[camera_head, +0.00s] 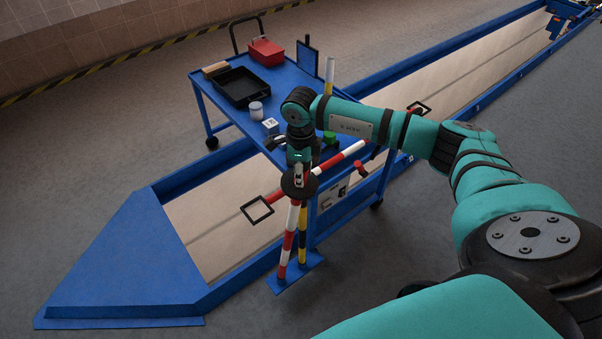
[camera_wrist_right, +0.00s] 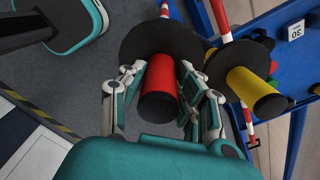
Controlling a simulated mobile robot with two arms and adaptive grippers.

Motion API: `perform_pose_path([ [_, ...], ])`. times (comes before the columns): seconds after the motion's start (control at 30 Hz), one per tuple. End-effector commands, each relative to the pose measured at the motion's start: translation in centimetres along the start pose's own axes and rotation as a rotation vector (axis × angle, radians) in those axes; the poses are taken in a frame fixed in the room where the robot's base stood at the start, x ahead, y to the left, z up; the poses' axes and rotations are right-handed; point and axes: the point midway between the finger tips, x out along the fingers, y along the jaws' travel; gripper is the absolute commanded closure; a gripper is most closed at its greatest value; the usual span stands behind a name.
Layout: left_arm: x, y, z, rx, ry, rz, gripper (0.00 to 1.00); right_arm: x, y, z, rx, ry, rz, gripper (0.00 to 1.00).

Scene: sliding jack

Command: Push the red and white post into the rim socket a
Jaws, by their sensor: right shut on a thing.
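The red and white post (camera_head: 289,240) stands slightly tilted at the blue stand plate (camera_head: 313,262) by the channel's near rim. Its lower end is close to the plate; I cannot tell whether it sits in a socket. Rim socket a cannot be made out. My right gripper (camera_head: 299,172) is above the post's black disc. In the right wrist view, its fingers (camera_wrist_right: 163,100) are shut around the red grip (camera_wrist_right: 160,88), below the black disc (camera_wrist_right: 135,42) in the picture. My left gripper is in neither view.
A red and white bar (camera_head: 345,155) extends across behind. A blue cart (camera_head: 218,98) carries a black tray (camera_head: 241,86) and a red box (camera_head: 266,52).

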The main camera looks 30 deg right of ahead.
Motion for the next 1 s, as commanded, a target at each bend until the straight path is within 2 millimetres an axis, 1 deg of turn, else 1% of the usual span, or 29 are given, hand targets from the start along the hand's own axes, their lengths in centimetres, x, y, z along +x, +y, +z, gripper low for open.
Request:
perform_pose_path([
  [0.03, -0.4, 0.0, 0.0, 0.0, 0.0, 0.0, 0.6, -0.7, -0.1, 0.1, 0.001, -0.005, -0.003, 1.0],
  [0.1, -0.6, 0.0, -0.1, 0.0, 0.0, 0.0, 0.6, -1.1, -0.1, 0.1, 0.001, -0.005, -0.003, 1.0],
  [0.9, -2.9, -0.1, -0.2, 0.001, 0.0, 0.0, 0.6, -5.5, -0.2, 0.1, 0.001, -0.005, -0.003, 1.0],
  [1.0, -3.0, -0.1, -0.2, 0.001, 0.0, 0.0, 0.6, -5.8, -0.2, 0.1, 0.001, -0.005, -0.002, 1.0],
])
